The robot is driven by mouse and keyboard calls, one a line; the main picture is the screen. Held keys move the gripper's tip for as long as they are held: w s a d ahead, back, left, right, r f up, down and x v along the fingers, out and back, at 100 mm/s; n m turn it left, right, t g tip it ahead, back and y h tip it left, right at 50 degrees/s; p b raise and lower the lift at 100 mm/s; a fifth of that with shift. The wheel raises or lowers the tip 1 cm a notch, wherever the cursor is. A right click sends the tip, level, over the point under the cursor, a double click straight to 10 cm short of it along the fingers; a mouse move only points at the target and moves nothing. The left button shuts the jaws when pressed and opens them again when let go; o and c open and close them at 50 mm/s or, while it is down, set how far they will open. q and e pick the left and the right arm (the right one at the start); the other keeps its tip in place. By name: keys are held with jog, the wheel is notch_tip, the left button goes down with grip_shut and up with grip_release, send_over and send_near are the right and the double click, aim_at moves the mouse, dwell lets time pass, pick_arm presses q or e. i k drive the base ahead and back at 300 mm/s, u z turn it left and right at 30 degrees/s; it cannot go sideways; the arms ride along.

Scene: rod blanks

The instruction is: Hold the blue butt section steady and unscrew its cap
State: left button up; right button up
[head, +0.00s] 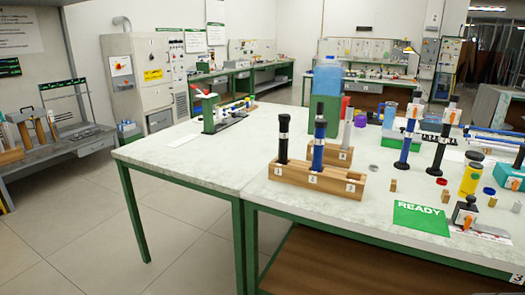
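A blue rod section (319,150) with black bands and a dark top stands upright in slot 2 of a wooden rack (335,186) on the table. I cannot tell the seam of its cap from here. A black rod section (283,145) stands in slot 1 of the same rack, and slot 3 looks empty. Another blue rod (404,150), with dark parts and an orange and white part near its top, stands upright on the table to the right. I cannot tell for certain which blue rod is the butt section. Neither of my grippers is in view.
A second wooden rack (333,157) behind holds a white tube. A blue-topped green container (326,80) stands behind it. A black rod (440,145), a yellow bottle (470,180) and a black device (464,213) stand at right. The green READY mat (421,217) is bare; the table's left part is mostly clear.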

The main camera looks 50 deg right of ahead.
aim_at(319, 135)
jog(key=z, duration=0.5)
jog(key=i, duration=1.15)
jog(key=z, duration=1)
